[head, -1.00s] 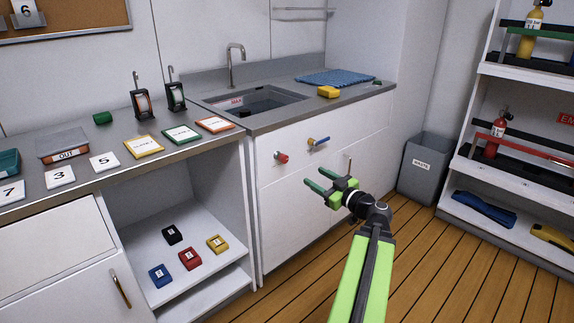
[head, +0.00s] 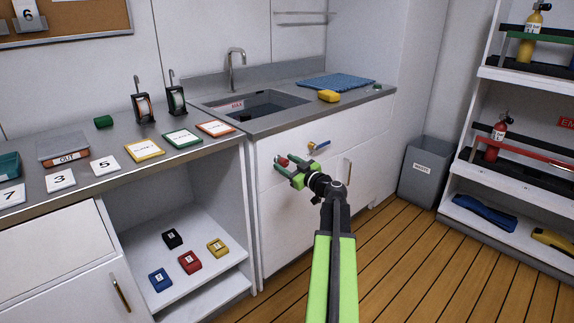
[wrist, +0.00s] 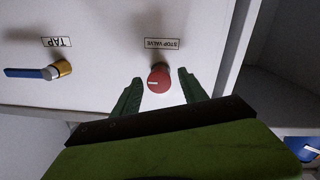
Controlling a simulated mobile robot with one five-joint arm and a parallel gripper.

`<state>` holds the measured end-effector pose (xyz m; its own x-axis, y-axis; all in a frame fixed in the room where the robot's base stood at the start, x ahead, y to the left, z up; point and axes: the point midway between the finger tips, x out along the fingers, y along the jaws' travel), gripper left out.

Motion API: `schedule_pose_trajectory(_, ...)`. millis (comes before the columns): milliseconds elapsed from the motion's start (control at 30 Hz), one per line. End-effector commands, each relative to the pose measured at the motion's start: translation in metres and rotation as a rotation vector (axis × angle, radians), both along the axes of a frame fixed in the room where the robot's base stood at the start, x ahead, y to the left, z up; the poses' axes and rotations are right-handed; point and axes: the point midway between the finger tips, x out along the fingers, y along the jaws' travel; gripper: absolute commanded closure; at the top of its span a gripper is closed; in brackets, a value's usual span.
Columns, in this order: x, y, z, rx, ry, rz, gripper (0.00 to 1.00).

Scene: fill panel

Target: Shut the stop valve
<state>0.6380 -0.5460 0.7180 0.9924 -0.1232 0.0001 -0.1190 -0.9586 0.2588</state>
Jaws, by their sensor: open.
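The stop valve is a red round knob (wrist: 159,79) on the white cabinet front under the sink, beside a label reading STOP VALVE (wrist: 162,44) in the wrist view. The knob has a pale mark on its face. My gripper (wrist: 160,82) is open, with one green finger on each side of the knob. I cannot tell whether either finger touches it. In the head view the knob (head: 283,161) shows between the fingertips of my gripper (head: 285,162).
The tap valve with a blue lever (wrist: 26,73) and brass body sits beside the stop valve. A cabinet handle (head: 348,171) is to the right of my gripper. The sink (head: 250,104) is above. An open shelf (head: 205,271) with several small coloured boxes lies to the left.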

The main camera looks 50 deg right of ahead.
Motion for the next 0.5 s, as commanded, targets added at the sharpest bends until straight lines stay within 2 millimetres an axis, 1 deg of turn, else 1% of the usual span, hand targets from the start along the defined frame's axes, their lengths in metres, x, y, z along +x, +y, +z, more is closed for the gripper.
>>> schedule_pose_trajectory(67, -0.0003, -0.0001, 0.0000, 0.000, 0.000, 0.000, 0.49)
schedule_pose_trajectory(167, -0.0005, -0.0002, 0.0000, 0.000, 0.000, 0.000, 0.61)
schedule_pose_trajectory(433, -0.0008, -0.0001, 0.0000, 0.000, 0.000, 0.000, 0.97)
schedule_pose_trajectory(467, -0.0008, -0.0001, -0.0001, 0.000, 0.000, 0.000, 1.00)
schedule_pose_trajectory(500, -0.0009, -0.0001, -0.0001, 0.000, 0.000, 0.000, 1.00)
